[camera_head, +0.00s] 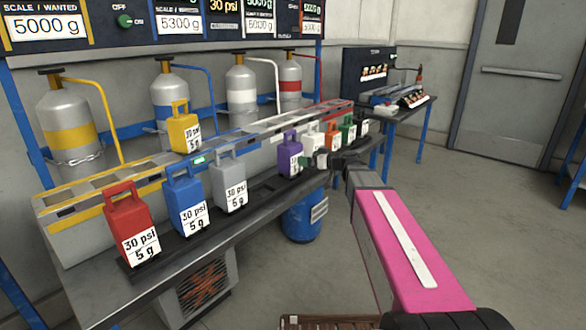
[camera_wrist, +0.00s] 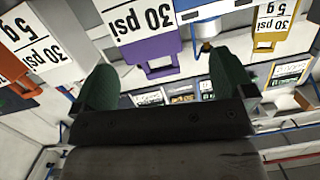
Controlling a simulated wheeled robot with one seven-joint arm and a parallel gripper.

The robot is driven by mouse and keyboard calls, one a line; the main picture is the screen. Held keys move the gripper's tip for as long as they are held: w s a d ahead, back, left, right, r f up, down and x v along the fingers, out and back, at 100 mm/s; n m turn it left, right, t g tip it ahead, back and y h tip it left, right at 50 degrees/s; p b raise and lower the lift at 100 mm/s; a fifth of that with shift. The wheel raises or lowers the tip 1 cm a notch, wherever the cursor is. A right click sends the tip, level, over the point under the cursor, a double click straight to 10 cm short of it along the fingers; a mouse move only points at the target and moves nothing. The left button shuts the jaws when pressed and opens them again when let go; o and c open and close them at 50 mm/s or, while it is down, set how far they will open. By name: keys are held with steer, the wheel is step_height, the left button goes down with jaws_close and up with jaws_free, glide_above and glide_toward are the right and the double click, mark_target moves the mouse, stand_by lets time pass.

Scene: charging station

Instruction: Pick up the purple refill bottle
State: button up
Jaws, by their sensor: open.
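The purple refill bottle (camera_head: 289,150) stands upright in the row of bottles along the bench edge, with a white label on its front. My gripper (camera_head: 320,160) is just to its right, partly overlapping the bottles behind. In the wrist view the purple bottle (camera_wrist: 146,48) appears upside down beyond my open gripper (camera_wrist: 165,68), between its two green fingers and nearer the left one. The fingers look empty, and I see no contact with the bottle. The exact gap to it is hard to judge.
A grey bottle (camera_head: 230,182), a blue bottle (camera_head: 184,198) and a red bottle (camera_head: 127,217) stand left of it. White, orange (camera_head: 332,136) and green bottles stand close on the right. A yellow bottle (camera_head: 182,130) sits higher behind. A blue drum (camera_head: 303,217) is under the bench.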

mark_target(288, 151)
step_height(288, 151, up, 5)
steer(key=w+t+y, duration=0.1)
steer(key=w+t, duration=0.1)
steer(key=w, duration=0.1)
steer(key=shift+n, duration=0.4)
steer(key=shift+s+a+r+x, duration=0.1)
steer(key=shift+x, duration=1.6)
steer(key=shift+s+a+r+x, duration=0.1)
steer(key=shift+x, duration=1.6)
steer(key=shift+s+a+r+x, duration=0.1)
steer(key=shift+x, duration=1.6)
jaws_close()
